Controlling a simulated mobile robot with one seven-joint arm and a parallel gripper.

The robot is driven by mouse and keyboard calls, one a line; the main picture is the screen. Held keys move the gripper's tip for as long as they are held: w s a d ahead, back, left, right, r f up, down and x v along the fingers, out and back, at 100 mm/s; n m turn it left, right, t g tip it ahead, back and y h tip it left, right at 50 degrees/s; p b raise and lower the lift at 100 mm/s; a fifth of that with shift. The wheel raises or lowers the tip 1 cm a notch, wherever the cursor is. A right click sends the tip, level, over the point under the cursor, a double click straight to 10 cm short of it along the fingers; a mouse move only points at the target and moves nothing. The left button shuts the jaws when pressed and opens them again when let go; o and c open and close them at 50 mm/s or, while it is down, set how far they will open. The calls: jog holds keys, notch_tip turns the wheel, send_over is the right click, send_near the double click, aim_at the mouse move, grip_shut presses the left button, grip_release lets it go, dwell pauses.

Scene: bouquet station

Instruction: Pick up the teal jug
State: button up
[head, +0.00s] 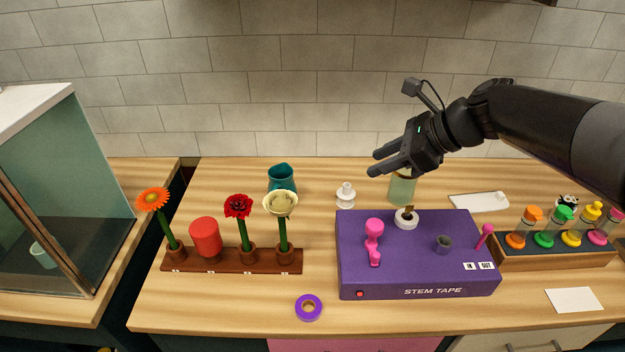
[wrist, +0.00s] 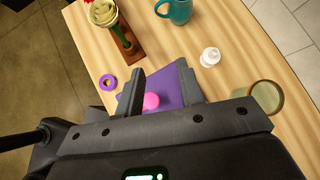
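The teal jug (head: 282,178) stands upright on the wooden counter, behind the flower rack and left of the white bottle. The cream flower partly covers its lower front. In the wrist view the teal jug (wrist: 176,10) is at the top edge, partly cut off, with a handle on its left side. My gripper (head: 378,162) is in the air to the right of the jug, above the back of the purple box. In the wrist view my gripper (wrist: 160,82) has its two fingers apart with nothing held between them.
The flower rack (head: 230,262) holds several flowers and a red cylinder. A white bottle (head: 346,195) and a pale green glass (head: 402,188) stand near the back. The purple STEM TAPE box (head: 415,284) fills the middle right. A purple tape roll (head: 309,307) lies in front. A glass cabinet (head: 60,190) is left.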

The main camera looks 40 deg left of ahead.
jog(key=s+a+f+m+g+y, duration=0.1)
jog(key=s+a+m+g, duration=0.15)
jog(key=a, duration=0.55)
jog(key=s+a+m+g+y, duration=0.1)
jog(key=a+m+g+y, duration=0.2)
jog(key=a, duration=0.6)
notch_tip(320, 180, down, 16)
jog(key=h, duration=0.1)
jog(key=shift+m, duration=0.45)
jog(key=x, duration=1)
jog(key=shift+s+a, duration=0.15)
jog(key=shift+s, duration=0.2)
grip_shut()
jog(key=shift+r, duration=0.1)
